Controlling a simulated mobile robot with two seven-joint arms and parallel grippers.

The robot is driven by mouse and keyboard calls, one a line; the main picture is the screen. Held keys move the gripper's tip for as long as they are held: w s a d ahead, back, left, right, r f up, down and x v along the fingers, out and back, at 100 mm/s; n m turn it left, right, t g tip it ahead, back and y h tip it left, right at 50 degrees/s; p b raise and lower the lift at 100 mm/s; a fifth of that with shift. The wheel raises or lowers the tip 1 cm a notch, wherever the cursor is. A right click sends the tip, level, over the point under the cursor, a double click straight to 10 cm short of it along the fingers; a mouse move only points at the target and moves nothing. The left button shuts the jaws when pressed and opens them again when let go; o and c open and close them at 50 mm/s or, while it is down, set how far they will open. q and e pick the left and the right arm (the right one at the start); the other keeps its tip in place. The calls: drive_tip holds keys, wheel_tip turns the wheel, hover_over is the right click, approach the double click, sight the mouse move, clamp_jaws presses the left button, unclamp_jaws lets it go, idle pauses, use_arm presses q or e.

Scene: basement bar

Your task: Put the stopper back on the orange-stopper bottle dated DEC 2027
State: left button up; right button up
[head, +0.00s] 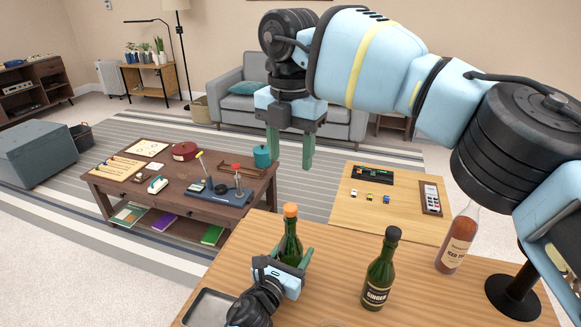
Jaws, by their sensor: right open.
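A dark green bottle (291,241) stands upright on the wooden counter, with an orange stopper (290,210) sitting on its mouth. Its label and date are hidden behind my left gripper (281,265), whose fingers are closed around the lower body of the bottle. My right gripper (290,150) is open and empty, its green fingers pointing down above the orange stopper and clear of it. A second green bottle (379,277) with a black stopper and a GINGER label stands to the right. No date is readable on it.
A pinkish bottle (456,240) stands farther right, its top close to my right arm. A black round stand (512,297) is at the counter's right. A metal tray (206,308) lies at the front left. The counter (331,281) is clear between the two green bottles.

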drive_tip(key=shift+r, duration=0.25)
use_arm(q)
drive_tip(key=o, duration=1.5)
drive_tip(key=shift+c, duration=0.2)
drive_tip(key=v, duration=0.7)
drive_tip(key=shift+s+a+p, duration=0.15)
drive_tip(key=shift+s+p, duration=0.2)
use_arm(e)
drive_tip(key=shift+s+r, duration=0.2)
drive_tip(key=shift+r, duration=0.85)
